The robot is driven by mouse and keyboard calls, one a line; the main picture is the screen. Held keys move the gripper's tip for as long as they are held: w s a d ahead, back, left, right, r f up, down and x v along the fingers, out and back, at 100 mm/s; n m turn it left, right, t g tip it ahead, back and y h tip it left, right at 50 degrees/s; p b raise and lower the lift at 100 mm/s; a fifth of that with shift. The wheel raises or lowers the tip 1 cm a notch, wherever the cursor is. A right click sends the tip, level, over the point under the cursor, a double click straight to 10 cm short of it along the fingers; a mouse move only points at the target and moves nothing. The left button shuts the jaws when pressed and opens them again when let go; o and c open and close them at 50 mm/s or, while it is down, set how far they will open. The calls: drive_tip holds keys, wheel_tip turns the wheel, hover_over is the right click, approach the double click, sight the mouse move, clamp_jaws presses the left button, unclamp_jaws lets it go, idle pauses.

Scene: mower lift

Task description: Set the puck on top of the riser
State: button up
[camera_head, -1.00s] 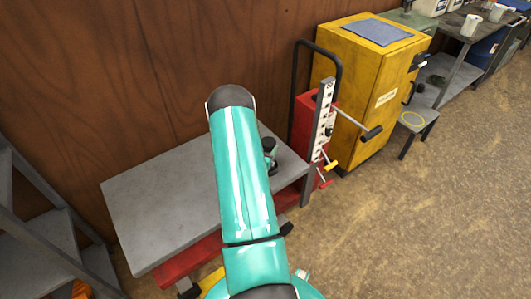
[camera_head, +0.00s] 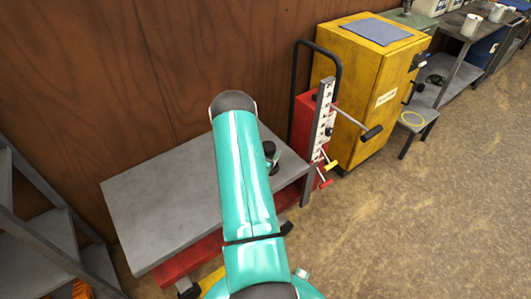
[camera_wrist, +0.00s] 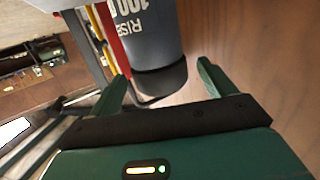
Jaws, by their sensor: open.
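In the wrist view, a dark grey cylinder with white lettering "RISE" and "100" (camera_wrist: 147,35), which looks like the riser, lies just ahead of my gripper (camera_wrist: 160,72). A black band or disc (camera_wrist: 160,80) is at its end nearest me; I cannot tell whether this is the puck or part of the riser. My green fingers are open, one on each side of that black end, with gaps visible. In the head view, a small dark round thing (camera_head: 270,149) shows beside my arm above the grey table; my arm hides most of that spot.
The grey lift table (camera_head: 150,205) is bare on its left. A red lift mast with a black handle (camera_head: 312,125) stands at its right end, before a yellow cabinet (camera_head: 355,85). A wooden wall rises behind. Grey steps (camera_head: 40,235) stand at left.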

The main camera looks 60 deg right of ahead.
drive_tip(key=a+r, duration=0.2)
drive_tip(key=a, duration=1)
drive_tip(key=w+a+r+n+t+y, duration=0.25)
drive_tip(key=w+a+r, duration=0.3)
drive_tip(key=w, duration=0.35)
drive_tip(key=w+a+r+n+t+y, duration=0.1)
drive_tip(key=w+a+r+t+y, duration=0.25)
drive_tip(key=w+r, duration=0.4)
drive_tip(key=w+a+r+n+t+y, duration=0.1)
drive_tip(key=w+a+r+n+y, duration=0.15)
drive_tip(key=a+r, duration=0.35)
drive_tip(key=w+a+r+n+t+y, duration=0.25)
drive_tip(key=a+r, duration=0.25)
drive_tip(key=a, duration=0.3)
drive_tip(key=s+a+r+n+g+y, duration=0.1)
drive_tip(key=s+a+r+n+y, duration=0.2)
drive_tip(key=a, duration=0.4)
drive_tip(key=s+a+r+n+g+y, duration=0.1)
drive_tip(key=s+a+r, duration=0.2)
drive_tip(key=a+r, duration=0.3)
drive_tip(key=s+a+r+n+g, duration=0.1)
drive_tip(key=s+a, duration=0.3)
drive_tip(key=s, duration=0.4)
drive_tip(key=s+a+r+n+g+y, duration=0.1)
drive_tip(key=s+a+r+n, duration=0.2)
drive_tip(key=s, duration=0.5)
drive_tip(key=shift+s+a+n+g, duration=0.35)
drive_tip(key=shift+s+a+n, duration=0.1)
drive_tip(key=shift+a, duration=0.55)
